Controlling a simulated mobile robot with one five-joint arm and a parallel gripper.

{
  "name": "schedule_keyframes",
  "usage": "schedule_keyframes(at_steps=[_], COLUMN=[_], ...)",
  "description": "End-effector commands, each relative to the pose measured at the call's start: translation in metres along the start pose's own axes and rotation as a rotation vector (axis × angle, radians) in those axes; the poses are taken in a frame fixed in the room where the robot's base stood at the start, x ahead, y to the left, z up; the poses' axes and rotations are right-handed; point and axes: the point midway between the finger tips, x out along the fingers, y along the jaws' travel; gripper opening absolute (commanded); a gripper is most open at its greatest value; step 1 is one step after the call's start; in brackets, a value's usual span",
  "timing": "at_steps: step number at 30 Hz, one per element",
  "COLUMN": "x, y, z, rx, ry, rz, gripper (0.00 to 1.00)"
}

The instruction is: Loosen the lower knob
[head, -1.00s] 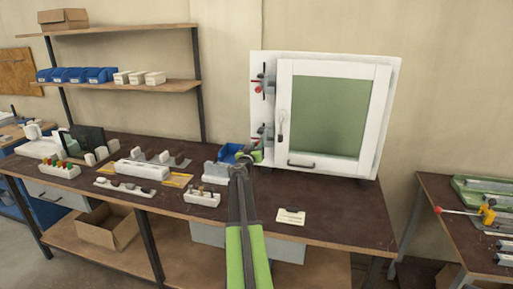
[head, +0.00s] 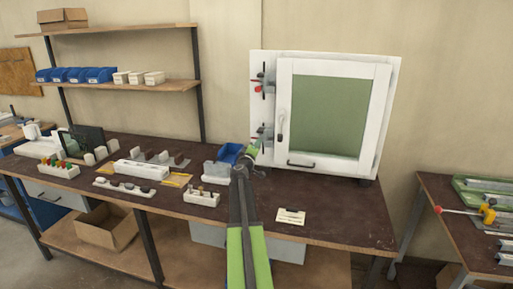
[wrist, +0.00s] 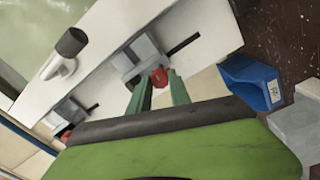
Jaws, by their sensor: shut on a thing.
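The white framed panel (head: 340,166) with a green window stands at the back of the bench. Two grey clamps with red knobs sit on its left edge. The upper knob (head: 257,89) is clear of my arm; it also shows at the lower left of the wrist view (wrist: 66,134). The lower clamp (head: 266,132) is just above my gripper (head: 254,147). In the wrist view my gripper's green fingers (wrist: 159,88) are on either side of the red lower knob (wrist: 159,77), shut on it. In the head view my gripper hides this knob.
A blue bin (head: 229,153) and a grey block (head: 217,171) stand close to the left of my gripper. The panel's handle (head: 281,123) is to the right of the clamps. A small white card (head: 291,216) lies on the bench (head: 340,220), with bare top around it.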

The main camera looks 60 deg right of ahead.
Motion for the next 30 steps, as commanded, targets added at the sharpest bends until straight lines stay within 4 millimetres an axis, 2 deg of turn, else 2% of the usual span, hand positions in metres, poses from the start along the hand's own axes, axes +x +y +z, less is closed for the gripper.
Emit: schedule_keyframes(at_steps=[15,30], x=[-0.0005,-0.0006], y=[-0.0007,-0.0010], z=[-0.0019,-0.0024], rx=[-0.410,-0.544], ry=[0.018,0.023], rz=[-0.003,-0.003], gripper=[0.00,0.00])
